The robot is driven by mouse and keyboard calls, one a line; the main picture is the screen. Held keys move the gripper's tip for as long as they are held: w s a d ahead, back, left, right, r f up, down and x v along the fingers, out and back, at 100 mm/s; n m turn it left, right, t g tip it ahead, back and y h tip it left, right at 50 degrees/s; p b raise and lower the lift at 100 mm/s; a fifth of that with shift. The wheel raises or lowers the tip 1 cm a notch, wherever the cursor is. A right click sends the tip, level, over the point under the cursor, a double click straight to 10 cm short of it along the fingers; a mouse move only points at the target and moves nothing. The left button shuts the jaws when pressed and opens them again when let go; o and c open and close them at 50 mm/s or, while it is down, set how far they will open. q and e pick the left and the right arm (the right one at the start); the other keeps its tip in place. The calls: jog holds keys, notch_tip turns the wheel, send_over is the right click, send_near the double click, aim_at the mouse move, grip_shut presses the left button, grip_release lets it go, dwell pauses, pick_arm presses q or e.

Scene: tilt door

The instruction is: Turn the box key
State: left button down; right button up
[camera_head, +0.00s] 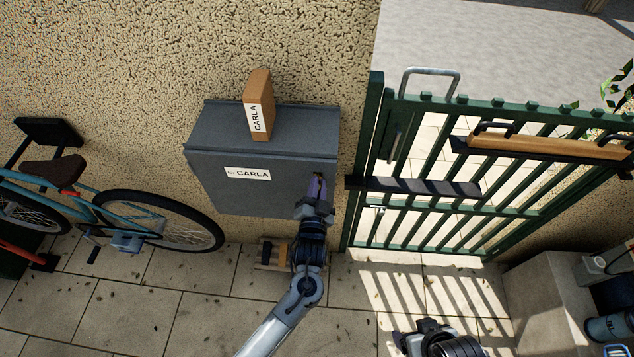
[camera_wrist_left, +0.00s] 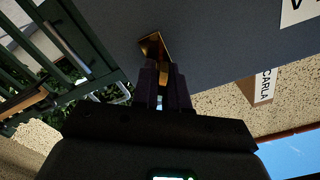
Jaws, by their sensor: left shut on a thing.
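The grey wall box (camera_head: 215,185) hangs on the pebbled wall and its front carries a white label reading "for CARLA". The brass key (camera_wrist_left: 165,73) is at a brass lock plate (camera_wrist_left: 151,45) on the box front, seen in the left wrist view. My left gripper (camera_head: 318,184) is at the right part of the box front, its purple fingers shut on the key. The fingers (camera_wrist_left: 164,85) hide part of the key, so its exact turn is hard to tell. My right gripper (camera_head: 425,332) shows only partly at the bottom edge, away from the box.
A brown parcel labelled CARLA (camera_head: 259,88) stands on the box. A green barred gate (camera_head: 450,187) is close on the right, with a wooden-topped rail (camera_head: 550,146). A blue bicycle (camera_head: 125,222) is at left. A small wooden item (camera_head: 272,254) lies on the paving below.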

pick_arm(q)
jog(key=m+p, duration=0.3)
jog(key=m, duration=0.3)
jog(key=shift+d+m, duration=0.1)
jog(key=shift+m, duration=0.2)
jog(key=m+p, duration=0.1)
jog(key=m, duration=0.3)
jog(key=shift+f, duration=0.15)
jog(key=shift+m, duration=0.3)
jog(key=c, duration=1.2)
grip_release()
jog(key=shift+c, duration=0.2)
jog(key=shift+s, duration=0.1)
jog(key=s+a, duration=0.1)
jog(key=s, duration=0.9)
jog(key=shift+s, duration=0.3)
